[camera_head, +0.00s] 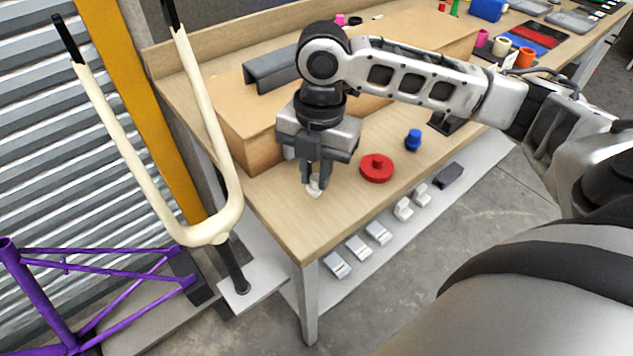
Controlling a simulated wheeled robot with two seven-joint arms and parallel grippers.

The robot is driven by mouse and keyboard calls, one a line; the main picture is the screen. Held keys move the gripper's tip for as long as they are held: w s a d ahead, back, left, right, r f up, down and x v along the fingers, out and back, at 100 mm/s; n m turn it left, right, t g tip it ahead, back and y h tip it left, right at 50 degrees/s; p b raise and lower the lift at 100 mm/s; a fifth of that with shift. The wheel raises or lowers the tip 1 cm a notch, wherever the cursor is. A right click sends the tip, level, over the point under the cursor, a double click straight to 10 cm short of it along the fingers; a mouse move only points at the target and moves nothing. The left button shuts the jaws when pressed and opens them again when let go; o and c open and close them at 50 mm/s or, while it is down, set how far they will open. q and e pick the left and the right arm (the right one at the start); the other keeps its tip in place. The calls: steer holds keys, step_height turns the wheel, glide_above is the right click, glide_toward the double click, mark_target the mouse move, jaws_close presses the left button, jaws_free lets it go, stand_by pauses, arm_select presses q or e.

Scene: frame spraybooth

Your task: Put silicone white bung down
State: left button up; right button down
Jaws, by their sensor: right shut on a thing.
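My right gripper (316,186) points down over the front left part of the wooden workbench (290,225). Its fingers are shut on a small white bung (314,189), which shows between and just below the fingertips. The bung is at or very close to the bench top; I cannot tell whether it touches. The fingers hide part of it. My left gripper is not in view.
A red knobbed disc (377,168) and a blue plug (413,140) stand right of the gripper. A large cardboard-coloured box (250,135) is behind it. A cream fork (215,225) and purple frame (50,300) stand left. The bench's front corner is clear.

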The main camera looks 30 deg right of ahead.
mark_target(317, 176)
steer(key=shift+d+f, duration=0.1)
steer(key=shift+f, duration=1.5)
steer(key=shift+f, duration=0.1)
steer(key=c, duration=1.3)
jaws_free()
steer(key=shift+c, duration=0.2)
step_height(317, 176, up, 12)
steer(key=shift+w+d+p, duration=0.2)
steer(key=shift+d+p, duration=0.2)
steer(key=shift+d, duration=0.05)
